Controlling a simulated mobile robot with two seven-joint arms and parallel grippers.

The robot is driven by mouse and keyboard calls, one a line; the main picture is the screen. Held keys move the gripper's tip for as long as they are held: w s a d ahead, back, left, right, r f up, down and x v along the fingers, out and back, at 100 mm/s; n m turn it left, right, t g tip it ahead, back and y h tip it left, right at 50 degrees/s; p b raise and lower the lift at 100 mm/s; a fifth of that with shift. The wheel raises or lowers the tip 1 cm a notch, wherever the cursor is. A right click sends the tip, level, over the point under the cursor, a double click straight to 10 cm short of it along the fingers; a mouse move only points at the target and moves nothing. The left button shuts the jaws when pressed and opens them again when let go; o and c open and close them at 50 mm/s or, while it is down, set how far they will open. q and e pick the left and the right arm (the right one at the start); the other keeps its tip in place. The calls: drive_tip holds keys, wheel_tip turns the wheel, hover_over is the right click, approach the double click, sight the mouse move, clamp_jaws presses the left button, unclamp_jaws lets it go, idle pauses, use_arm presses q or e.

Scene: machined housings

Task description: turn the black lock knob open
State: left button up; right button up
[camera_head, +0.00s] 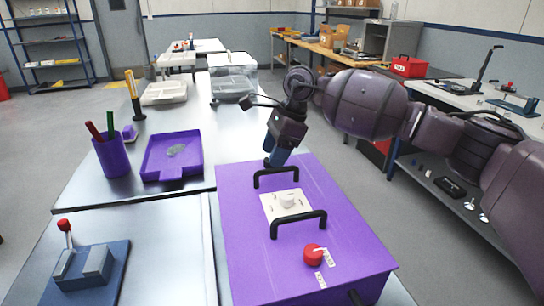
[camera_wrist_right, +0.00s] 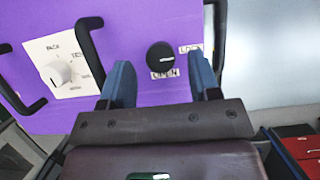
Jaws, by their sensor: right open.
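The black lock knob (camera_wrist_right: 160,56) sits on the purple box (camera_wrist_right: 140,20) between the labels LOCK, at its right, and OPEN, below it. A small pale mark shows on the knob's face. My right gripper (camera_wrist_right: 162,76) is open, its two blue fingers either side of the knob's lower part in the wrist view, with no clear contact. In the head view my right gripper (camera_head: 276,158) is at the far end of the purple box (camera_head: 345,245) and hides most or all of the knob. My left gripper is not in view.
Two black handles (camera_head: 300,222) stand up from the box, flanking a white knob (camera_head: 288,199) on a white plate. A red knob (camera_head: 313,254) sits at the near end. A purple tray (camera_head: 172,170), a pen cup (camera_head: 111,157) and a blue lever fixture (camera_head: 90,270) stand left.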

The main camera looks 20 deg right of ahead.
drive_tip(key=shift+a+f, duration=0.25)
drive_tip(key=shift+f, duration=0.35)
drive_tip(key=shift+c, duration=0.3)
